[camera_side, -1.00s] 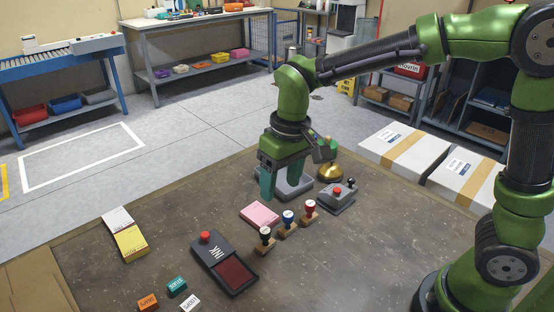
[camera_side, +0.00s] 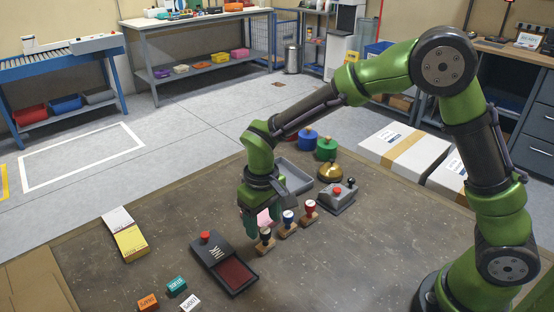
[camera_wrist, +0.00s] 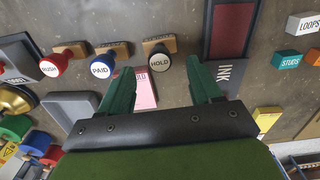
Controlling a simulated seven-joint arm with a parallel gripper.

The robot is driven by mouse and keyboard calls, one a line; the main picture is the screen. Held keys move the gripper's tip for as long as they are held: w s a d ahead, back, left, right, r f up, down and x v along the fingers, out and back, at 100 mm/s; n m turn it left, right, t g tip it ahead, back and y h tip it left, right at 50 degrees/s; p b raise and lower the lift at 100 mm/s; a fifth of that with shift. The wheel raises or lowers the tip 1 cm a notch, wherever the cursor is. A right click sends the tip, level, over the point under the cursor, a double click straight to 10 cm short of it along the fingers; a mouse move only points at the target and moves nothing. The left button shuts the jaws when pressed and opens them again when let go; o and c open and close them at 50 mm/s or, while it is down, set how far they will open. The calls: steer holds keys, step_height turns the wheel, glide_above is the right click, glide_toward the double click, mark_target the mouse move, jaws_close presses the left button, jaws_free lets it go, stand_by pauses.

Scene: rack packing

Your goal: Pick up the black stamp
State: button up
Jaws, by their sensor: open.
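The black stamp (camera_side: 265,237) stands upright on its wooden base on the table, at the left end of a row of stamps in the side view. In the wrist view its round HOLD top (camera_wrist: 159,62) shows ahead of my fingertips, between their lines. My gripper (camera_side: 259,224) is low over the table just behind the black stamp in the side view. In the wrist view my gripper (camera_wrist: 163,80) is open, with nothing between its fingers. A pink pad (camera_wrist: 145,90) lies below the fingers, partly hidden.
The blue PAID stamp (camera_side: 288,219) and the red RUSH stamp (camera_side: 309,209) stand to the right. The ink pad (camera_side: 234,273) lies at front left. A grey tray (camera_side: 291,178), a brass bell (camera_side: 330,172) and a grey device (camera_side: 338,199) are behind.

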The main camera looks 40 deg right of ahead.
mark_target(265, 230)
steer(key=shift+s+f, duration=0.15)
steer(key=shift+f, duration=1.25)
steer(key=shift+s+f, duration=0.15)
steer(key=shift+f, duration=1.2)
steer(key=shift+c, duration=0.5)
steer(key=c, duration=0.7)
